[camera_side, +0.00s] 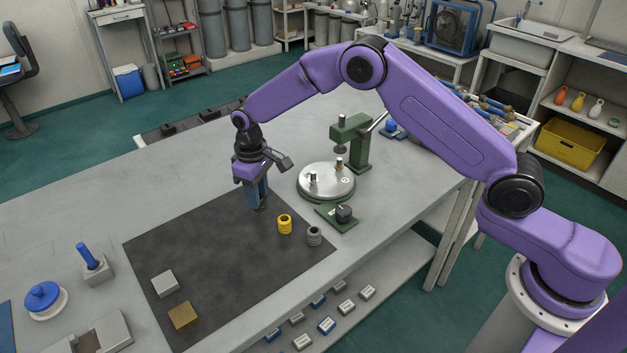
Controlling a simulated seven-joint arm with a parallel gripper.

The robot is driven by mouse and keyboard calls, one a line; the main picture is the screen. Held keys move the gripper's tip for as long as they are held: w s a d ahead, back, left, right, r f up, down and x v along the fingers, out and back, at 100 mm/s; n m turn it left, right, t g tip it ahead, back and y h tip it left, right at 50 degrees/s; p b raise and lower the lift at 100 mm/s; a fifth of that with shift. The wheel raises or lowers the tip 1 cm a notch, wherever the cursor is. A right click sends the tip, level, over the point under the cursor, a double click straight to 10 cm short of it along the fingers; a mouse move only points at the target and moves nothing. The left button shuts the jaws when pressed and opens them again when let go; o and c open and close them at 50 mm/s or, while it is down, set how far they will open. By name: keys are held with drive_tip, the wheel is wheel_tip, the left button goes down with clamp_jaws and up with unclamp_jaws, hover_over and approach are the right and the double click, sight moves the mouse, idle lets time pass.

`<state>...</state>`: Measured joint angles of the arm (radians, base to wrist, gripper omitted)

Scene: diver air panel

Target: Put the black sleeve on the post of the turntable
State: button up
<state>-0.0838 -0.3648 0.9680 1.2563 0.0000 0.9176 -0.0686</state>
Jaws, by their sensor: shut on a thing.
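My gripper (259,206) is shut just above the dark mat, left of the turntable. A small dark thing shows at its blue fingertips; it appears to be the black sleeve, mostly hidden by the fingers and hard to tell from the mat. The turntable (333,193) is a round silver plate on a green base, right of my gripper. A short upright post (312,178) stands on its left part, with nothing seen around it. Another short metal piece stands towards the back of the plate, under the green press.
A yellow sleeve (285,224) and a grey sleeve (314,236) stand near the mat's right edge. The green press (351,140) rises behind the turntable, and a black-knobbed green block (338,218) sits in front. Silver (165,284) and brass (183,316) blocks lie on the mat (205,250).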

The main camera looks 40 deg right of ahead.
drive_tip(key=shift+r, duration=1.05)
drive_tip(key=s+d+r, duration=0.1)
drive_tip(key=d+r, duration=0.3)
drive_tip(key=d, duration=0.3)
drive_tip(key=s+d+r, duration=0.1)
drive_tip(key=d+r, duration=0.4)
drive_tip(key=d, duration=0.2)
hover_over(313, 172)
drive_tip(key=shift+f, duration=2.95)
drive_tip(key=shift+f, duration=1.45)
drive_tip(key=o, duration=1.4)
drive_tip(key=shift+o, duration=0.2)
drive_tip(key=shift+r, duration=0.1)
